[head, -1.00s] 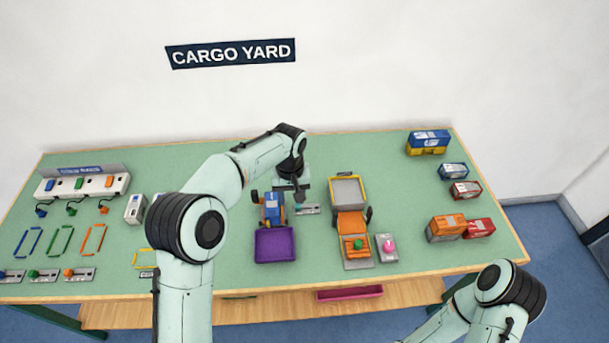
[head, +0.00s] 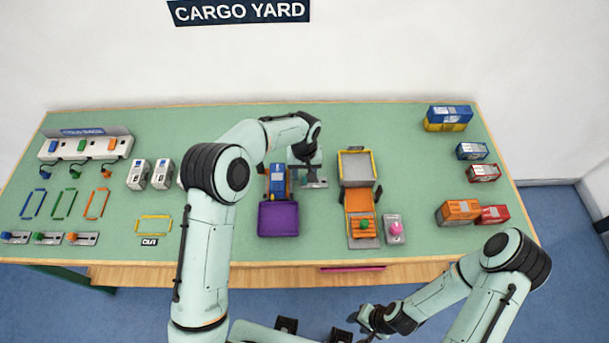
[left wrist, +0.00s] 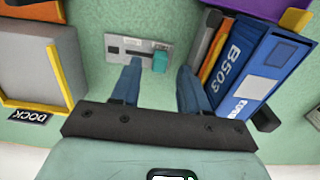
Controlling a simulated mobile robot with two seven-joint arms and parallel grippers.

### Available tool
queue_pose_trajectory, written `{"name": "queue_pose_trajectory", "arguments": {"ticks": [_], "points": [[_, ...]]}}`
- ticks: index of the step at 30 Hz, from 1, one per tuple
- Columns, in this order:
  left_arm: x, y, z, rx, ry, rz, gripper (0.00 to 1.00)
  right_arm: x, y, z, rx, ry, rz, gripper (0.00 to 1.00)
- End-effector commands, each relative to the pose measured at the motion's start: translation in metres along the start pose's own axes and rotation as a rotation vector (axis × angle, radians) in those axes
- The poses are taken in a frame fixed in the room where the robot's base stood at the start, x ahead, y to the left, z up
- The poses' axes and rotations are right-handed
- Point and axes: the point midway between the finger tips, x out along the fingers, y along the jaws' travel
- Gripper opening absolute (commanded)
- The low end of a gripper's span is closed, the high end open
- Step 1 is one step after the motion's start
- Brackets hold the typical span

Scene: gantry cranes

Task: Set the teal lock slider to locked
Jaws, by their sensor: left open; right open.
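The teal lock slider (left wrist: 160,62) is a small knob on a grey slotted plate (left wrist: 139,47). In the left wrist view it stands at the right end of the plate. My left gripper (left wrist: 158,72) is open and points down at the plate, with its two blue fingers on either side of the knob's column; whether they touch it I cannot tell. In the head view the plate (head: 316,184) shows beside the blue truck, partly hidden by my left gripper (head: 305,177). My right gripper (head: 367,322) is open, low at the front, away from the table.
The blue container marked B503 (left wrist: 260,65) stands close to the right finger in the left wrist view. A grey dock tray (left wrist: 30,68) lies on the left.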

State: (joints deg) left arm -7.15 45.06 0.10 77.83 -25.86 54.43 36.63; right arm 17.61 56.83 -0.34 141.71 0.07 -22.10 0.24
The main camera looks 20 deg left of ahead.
Motion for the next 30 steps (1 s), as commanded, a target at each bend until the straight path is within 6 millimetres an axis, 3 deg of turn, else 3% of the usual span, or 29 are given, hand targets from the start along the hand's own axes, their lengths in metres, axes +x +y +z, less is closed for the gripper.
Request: {"name": "queue_pose_trajectory", "arguments": {"ticks": [6, 15, 17, 19, 20, 26, 30], "points": [[0.02, 0.0, 0.0, 0.001, 0.0, -0.001, 0.45, 0.0, 0.0, 0.0, 0.0, 0.001, 0.0, 0.43], [0.021, 0.0, 0.0, 0.001, 0.001, 0.0, 0.45, 0.0, 0.0, 0.0, 0.0, 0.001, 0.0, 0.43], [0.021, 0.0, 0.0, 0.001, 0.001, 0.0, 0.28, 0.0, 0.0, 0.0, 0.0, 0.001, 0.0, 0.43], [0.021, 0.0, 0.0, 0.001, 0.001, 0.0, 0.06, 0.0, 0.0, 0.0, 0.0, 0.001, 0.0, 0.43], [0.021, 0.0, 0.0, 0.001, 0.001, 0.0, 0.0, 0.0, 0.0, 0.0, 0.0, 0.001, 0.0, 0.43], [0.021, 0.002, 0.0, 0.001, 0.001, 0.0, 0.0, -0.001, -0.001, -0.001, -0.001, 0.001, 0.0, 0.43], [0.02, 0.021, -0.001, 0.004, 0.0, 0.001, 0.0, -0.008, -0.004, -0.004, -0.002, 0.006, -0.002, 0.43]]}}
